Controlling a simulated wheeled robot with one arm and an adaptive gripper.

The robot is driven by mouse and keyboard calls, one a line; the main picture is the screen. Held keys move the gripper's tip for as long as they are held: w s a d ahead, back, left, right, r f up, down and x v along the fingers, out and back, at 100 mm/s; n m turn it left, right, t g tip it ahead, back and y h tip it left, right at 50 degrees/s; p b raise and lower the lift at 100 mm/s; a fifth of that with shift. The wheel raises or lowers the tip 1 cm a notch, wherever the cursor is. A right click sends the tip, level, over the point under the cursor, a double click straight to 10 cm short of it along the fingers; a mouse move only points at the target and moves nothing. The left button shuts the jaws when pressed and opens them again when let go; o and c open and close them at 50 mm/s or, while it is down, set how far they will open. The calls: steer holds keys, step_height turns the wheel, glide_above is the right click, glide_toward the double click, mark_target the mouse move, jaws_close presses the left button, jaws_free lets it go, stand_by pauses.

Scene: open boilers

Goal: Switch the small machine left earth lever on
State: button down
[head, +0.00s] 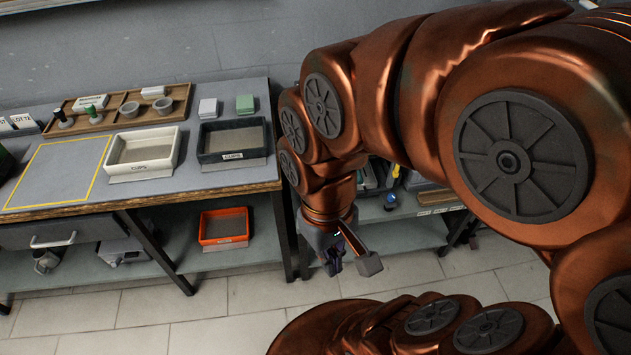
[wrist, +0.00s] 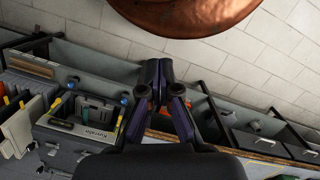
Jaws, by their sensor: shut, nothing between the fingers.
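I cannot make out the small machine or its left earth lever in either view. My gripper (head: 336,266) hangs low in the head view, in front of the gap between the workbench and the shelf unit to its right. In the wrist view my gripper (wrist: 158,78) has its dark fingers together, with nothing between them. It touches nothing that I can see. My copper-coloured arm covers much of the right side of the head view.
The workbench (head: 55,195) carries a white tray (head: 178,146), a dark tray (head: 203,147) and a wooden rack (head: 108,122). An orange tray (head: 240,240) sits on its lower shelf. Open bins and a toolbox (wrist: 85,125) show in the wrist view. Pale tiled floor (head: 100,300) is clear.

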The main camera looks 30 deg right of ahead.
steer(key=w+a+f+g+y+b, duration=0.1)
steer(key=w+a+f+y+b, duration=0.55)
steer(key=w+f+b, duration=0.2)
steer(key=w+d+f+m+t+y+b, duration=0.25)
steer(key=w+f+t+y+b, duration=0.45)
steer(key=w, duration=0.6)
steer(key=w+d+f+m+t+b, duration=0.3)
steer(key=w+d+f, duration=0.15)
steer(key=d, duration=0.35)
steer(key=w+d+f+m+t+b, duration=0.25)
steer(key=w+d+f+t, duration=0.2)
steer(key=d, duration=0.35)
steer(key=s+d+f+m+t+h+b, duration=0.1)
steer(key=d+f+m+t+h+b, duration=0.1)
steer(key=d+f, duration=0.3)
steer(key=d+f+m+t+h+b, duration=0.1)
steer(key=d+f+m+t+h, duration=0.2)
steer(key=d+f, duration=0.3)
steer(key=d+h, duration=0.1)
steer(key=d, duration=0.4)
steer(key=shift+s+f+m+h+b, duration=0.15)
steer(key=shift+s+m+h+b, duration=0.15)
steer(key=shift+s+h+b, duration=0.1)
steer(key=x, duration=1)
steer(key=shift+b, duration=0.3)
